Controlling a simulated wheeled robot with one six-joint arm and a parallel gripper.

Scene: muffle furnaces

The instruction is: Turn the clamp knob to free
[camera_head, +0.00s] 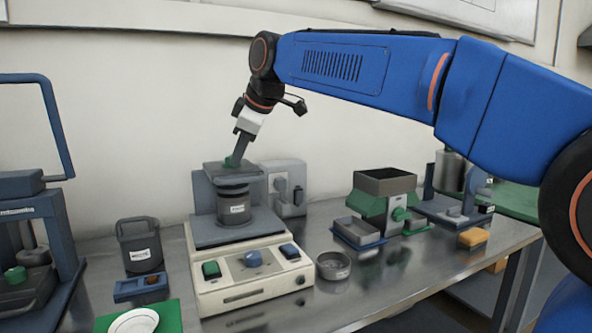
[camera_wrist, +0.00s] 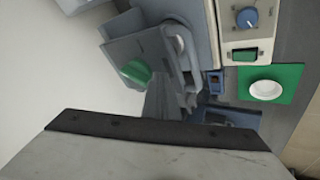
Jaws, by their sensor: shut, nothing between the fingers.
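The clamp knob is green and sits on top of the grey clamp plate (camera_head: 248,171) of the cream-coloured machine (camera_head: 255,285). In the head view the knob (camera_head: 229,162) is partly hidden by my gripper (camera_head: 238,160). A dark jar (camera_head: 233,208) with a white label stands under the plate. In the wrist view the green knob (camera_wrist: 136,72) shows left of my finger tips (camera_wrist: 168,78). My gripper is shut, points down and holds nothing. I cannot tell whether its fingers touch the knob.
A dark bucket (camera_head: 140,245) stands left, a round metal dish (camera_head: 333,265) right. A green hopper device (camera_head: 384,186) is further right.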

